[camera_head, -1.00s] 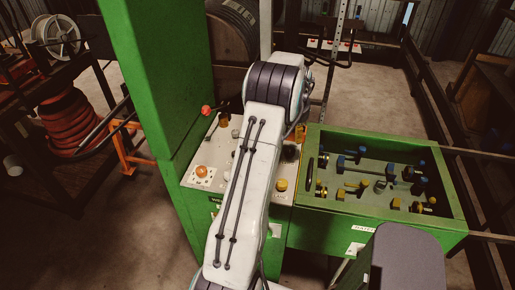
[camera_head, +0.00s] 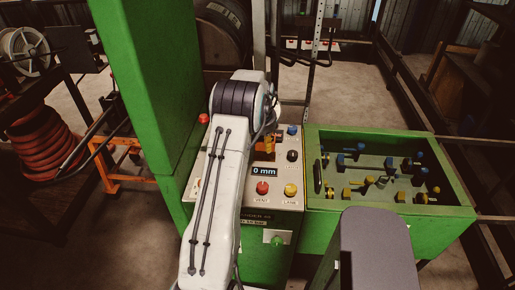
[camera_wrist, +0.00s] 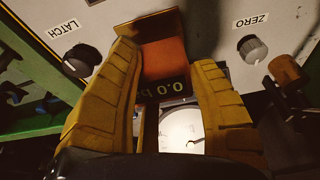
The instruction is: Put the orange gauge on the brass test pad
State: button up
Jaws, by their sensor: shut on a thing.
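In the wrist view, the orange gauge (camera_wrist: 165,62) sits between the two yellow fingers of my gripper (camera_wrist: 168,85), which is shut on it. A dark display on it reads "0.0 b", cut off by a finger. A brown-gold edge (camera_wrist: 148,27) shows just beyond the orange face; I cannot tell whether it is the brass test pad or touches the gauge. In the head view, an orange part (camera_head: 268,144) shows beside my arm above the panel; my arm hides most of the gripper.
The control panel (camera_head: 285,205) has a "0 mm" display, a red VENT button (camera_head: 262,188) and a yellow button (camera_head: 290,190). LATCH (camera_wrist: 82,60) and ZERO (camera_wrist: 252,49) knobs flank my fingers. A white round dial (camera_wrist: 182,130) lies below. A green tray (camera_head: 455,210) holds several fittings.

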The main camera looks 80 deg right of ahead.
aim_at(263, 148)
jog(key=shift+f+b, duration=0.7)
jog(key=shift+f, duration=1.2)
jog(key=shift+f, duration=0.15)
jog(key=o, duration=1.3)
jog(key=b+v, duration=0.2)
jog(key=v, duration=1)
